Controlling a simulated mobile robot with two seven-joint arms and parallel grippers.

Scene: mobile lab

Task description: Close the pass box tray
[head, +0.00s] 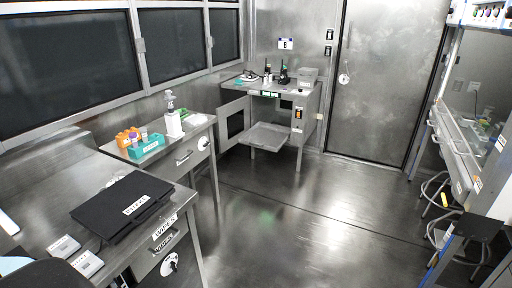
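The pass box (306,119) is a metal cabinet on legs in the back middle of the room, below the wall sign "B". Its flat metal tray (262,139) sticks out of the front, pulled out toward me. A panel with a dark window (235,124) stands swung open at its left. Neither of my grippers shows in the head view. The inside of the pass box behind the tray is mostly too dark and small to tell.
Steel benches run along the left, with a black case (122,208), a teal rack (147,146) and a white bottle (173,123). Stools (467,226) and a workbench (458,152) stand at right. The middle floor (290,225) is clear up to the pass box. A closed metal door (385,80) is behind.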

